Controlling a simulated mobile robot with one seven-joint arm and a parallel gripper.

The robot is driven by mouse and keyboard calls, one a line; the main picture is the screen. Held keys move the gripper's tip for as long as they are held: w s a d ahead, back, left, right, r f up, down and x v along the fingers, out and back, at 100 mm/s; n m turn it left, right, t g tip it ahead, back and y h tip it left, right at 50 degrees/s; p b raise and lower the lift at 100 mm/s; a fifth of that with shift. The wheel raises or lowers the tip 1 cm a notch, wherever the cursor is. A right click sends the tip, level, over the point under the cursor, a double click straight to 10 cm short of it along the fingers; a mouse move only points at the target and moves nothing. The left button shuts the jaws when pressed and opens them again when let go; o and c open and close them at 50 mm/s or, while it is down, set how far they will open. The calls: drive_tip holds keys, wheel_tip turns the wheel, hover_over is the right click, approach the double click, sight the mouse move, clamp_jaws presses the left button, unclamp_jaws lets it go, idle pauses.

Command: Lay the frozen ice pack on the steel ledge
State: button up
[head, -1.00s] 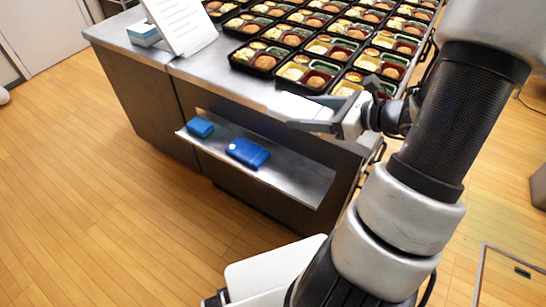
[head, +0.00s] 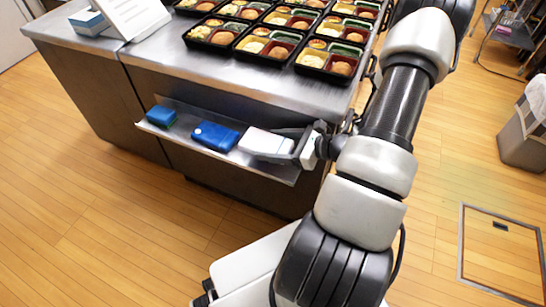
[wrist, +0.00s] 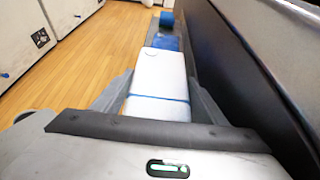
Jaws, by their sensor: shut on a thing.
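My gripper (head: 290,140) is shut on a white pack (head: 262,143), the frozen ice pack by its look. In the wrist view the pack (wrist: 158,82) lies lengthwise between the two fingers, with a thin blue band across it. The pack is at the right part of the steel ledge (head: 275,170), level and just right of a blue pack (head: 214,136). I cannot tell whether it touches the ledge or hangs slightly above it. A smaller blue block (head: 161,116) lies at the ledge's left end.
The steel counter (head: 165,65) stands above and behind the ledge and carries several bento trays (head: 268,46). A white sign (head: 135,15) and a blue-white box (head: 90,22) are at its left. The wooden floor (head: 110,200) before the ledge is clear.

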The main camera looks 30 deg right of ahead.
drive_tip(key=shift+f+b, duration=0.6)
drive_tip(key=shift+f, duration=1.65)
drive_tip(key=shift+f+b, duration=0.4)
drive_tip(key=shift+f, duration=0.05)
drive_tip(key=shift+f, duration=0.2)
